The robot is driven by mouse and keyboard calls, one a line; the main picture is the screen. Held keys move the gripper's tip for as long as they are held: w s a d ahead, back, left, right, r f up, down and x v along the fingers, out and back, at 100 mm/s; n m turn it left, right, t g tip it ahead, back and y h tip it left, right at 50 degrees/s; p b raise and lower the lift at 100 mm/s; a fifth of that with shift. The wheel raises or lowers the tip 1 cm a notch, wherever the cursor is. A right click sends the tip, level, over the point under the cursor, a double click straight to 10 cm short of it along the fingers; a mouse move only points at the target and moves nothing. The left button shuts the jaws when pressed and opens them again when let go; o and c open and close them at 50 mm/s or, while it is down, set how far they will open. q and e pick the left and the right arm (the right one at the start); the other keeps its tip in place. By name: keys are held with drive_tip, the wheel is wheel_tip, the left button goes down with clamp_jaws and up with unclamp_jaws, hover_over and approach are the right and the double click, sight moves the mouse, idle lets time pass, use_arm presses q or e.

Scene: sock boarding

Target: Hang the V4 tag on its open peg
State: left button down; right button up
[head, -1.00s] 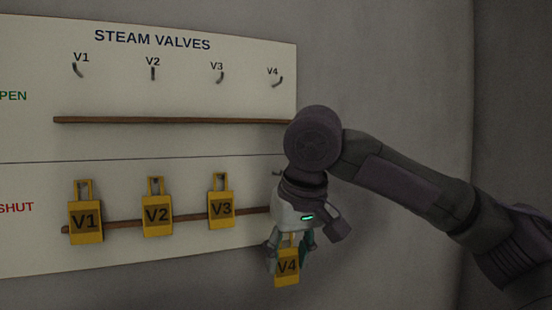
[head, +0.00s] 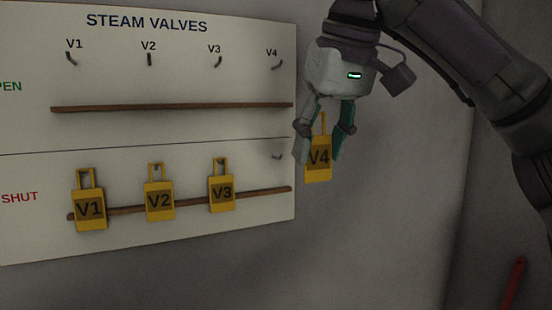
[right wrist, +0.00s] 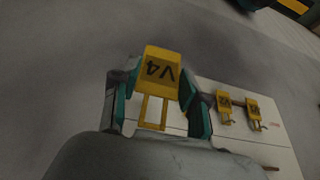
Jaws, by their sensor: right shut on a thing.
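The yellow V4 tag (head: 318,170) hangs upright from my right gripper (head: 325,140), just right of the board's right edge. My right gripper is shut on its frame-shaped handle. In the right wrist view the V4 tag (right wrist: 160,70) appears upside down between the fingers (right wrist: 158,100). The V4 peg in the open row (head: 278,64) is empty, above and to the left of the gripper. The V4 peg in the shut row (head: 277,156) is also empty. My left gripper is not in view.
The white STEAM VALVES board (head: 180,135) has an upper wooden rail (head: 170,107) and a lower one (head: 250,193). Tags V1 (head: 90,210), V2 (head: 160,201) and V3 (head: 222,193) hang in the shut row. A red bar (head: 514,284) shows at lower right.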

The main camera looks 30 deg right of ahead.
drive_tip(key=p, duration=0.1)
approach(275, 189)
wheel_tip(275, 189, down, 4)
drive_tip(key=shift+s, duration=0.2)
drive_tip(key=shift+w+f+p, duration=0.25)
drive_tip(key=shift+w+f, duration=0.2)
drive_tip(key=shift+w, duration=0.2)
drive_tip(key=shift+w+f+p, duration=0.25)
drive_tip(key=shift+w+f, duration=0.2)
drive_tip(key=shift+w, duration=0.2)
drive_tip(key=shift+w+f, duration=0.1)
drive_tip(key=shift+w, duration=0.15)
drive_tip(key=shift+c, duration=0.2)
drive_tip(key=shift+s, duration=0.1)
drive_tip(key=shift+c, duration=0.5)
drive_tip(key=shift+f, duration=0.15)
drive_tip(key=o, duration=0.9)
